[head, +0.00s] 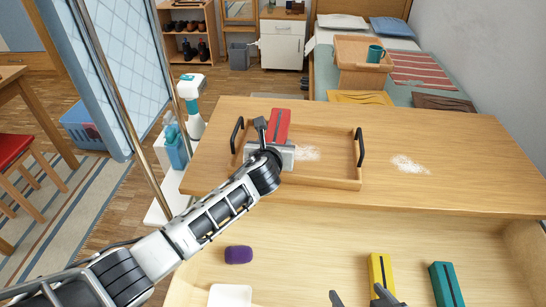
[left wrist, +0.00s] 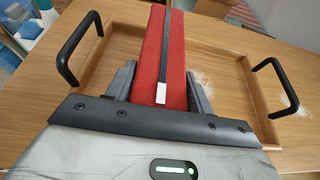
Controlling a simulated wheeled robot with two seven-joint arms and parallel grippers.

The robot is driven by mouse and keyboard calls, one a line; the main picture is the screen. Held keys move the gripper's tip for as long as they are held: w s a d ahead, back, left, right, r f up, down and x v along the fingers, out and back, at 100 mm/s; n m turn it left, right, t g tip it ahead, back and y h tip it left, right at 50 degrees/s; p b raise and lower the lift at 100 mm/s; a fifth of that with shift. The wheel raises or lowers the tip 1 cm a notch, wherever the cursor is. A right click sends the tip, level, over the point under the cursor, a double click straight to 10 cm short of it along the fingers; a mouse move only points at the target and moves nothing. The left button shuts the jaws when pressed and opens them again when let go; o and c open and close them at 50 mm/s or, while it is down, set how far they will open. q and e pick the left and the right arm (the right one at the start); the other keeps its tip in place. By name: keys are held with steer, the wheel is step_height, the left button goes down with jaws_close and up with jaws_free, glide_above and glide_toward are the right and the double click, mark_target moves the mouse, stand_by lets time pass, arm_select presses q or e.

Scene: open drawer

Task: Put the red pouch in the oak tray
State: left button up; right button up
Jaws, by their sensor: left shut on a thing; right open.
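The red pouch (head: 279,124), a long block with a dark stripe, is held by my left gripper (head: 275,140) over the left part of the oak tray (head: 325,182). In the left wrist view, the fingers close on both sides of the pouch (left wrist: 160,60), with the tray (left wrist: 228,52) around and below it. I cannot tell whether the pouch touches the tray floor. The tray sits on the wooden top and has two black handles. My right gripper (head: 367,300) is open and empty at the bottom edge of the head view, over the open drawer.
The open drawer (head: 310,240) holds a purple item (head: 238,255), a white item (head: 230,296), a yellow block (head: 381,272) and a teal block (head: 446,285). White powder (head: 409,163) lies on the top, some also in the tray. The top's right side is otherwise clear.

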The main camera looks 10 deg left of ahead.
arm_select(q)
steer(key=shift+w+a+f, duration=0.1)
steer(key=shift+w+f, duration=0.1)
steer(key=shift+f, duration=0.05)
step_height(320, 180, down, 3)
steer(key=shift+w+a+f+b, duration=0.1)
steer(key=shift+w+f+b, duration=0.1)
steer(key=shift+b, duration=0.45)
steer(key=o, duration=1)
steer(key=shift+s+f, duration=0.1)
steer(key=shift+o, duration=0.2)
